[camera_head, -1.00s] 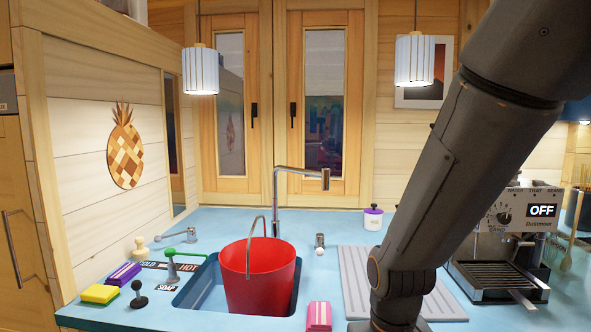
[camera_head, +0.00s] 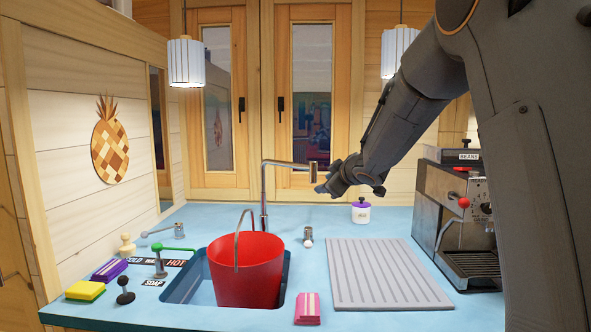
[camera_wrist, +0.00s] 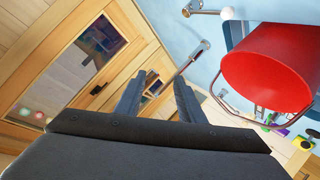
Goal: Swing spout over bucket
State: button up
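The chrome spout (camera_head: 288,164) rises behind the sink and its horizontal arm points right in the head view. Its tip is to the right of and behind the red bucket (camera_head: 248,278), not above it. The bucket stands upright in the sink, its thin handle raised. My gripper (camera_head: 322,184) is close to the spout's tip. In the wrist view my gripper (camera_wrist: 158,76) is open with both fingers apart. The spout (camera_wrist: 187,65) appears across the gap near the right fingertip; I cannot tell whether it touches. The bucket (camera_wrist: 270,65) is at the upper right there.
The sink (camera_head: 180,290) is set in the blue counter. A ribbed drainboard (camera_head: 385,275) and a coffee machine (camera_head: 455,220) stand right. Window doors are behind.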

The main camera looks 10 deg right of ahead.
aim_at(300, 165)
jog(key=w+a+r+n+y, duration=0.2)
jog(key=w+r+n+y, duration=0.1)
jog(key=w+r+n, duration=0.15)
jog(key=x, duration=0.4)
jog(key=r+p+x, duration=0.1)
jog(key=x, duration=0.3)
jog(key=p+x, duration=0.1)
jog(key=x, duration=0.3)
jog(key=shift+a+r, duration=0.35)
jog(key=shift+c, duration=0.5)
jog(key=shift+f, duration=0.1)
grip_shut()
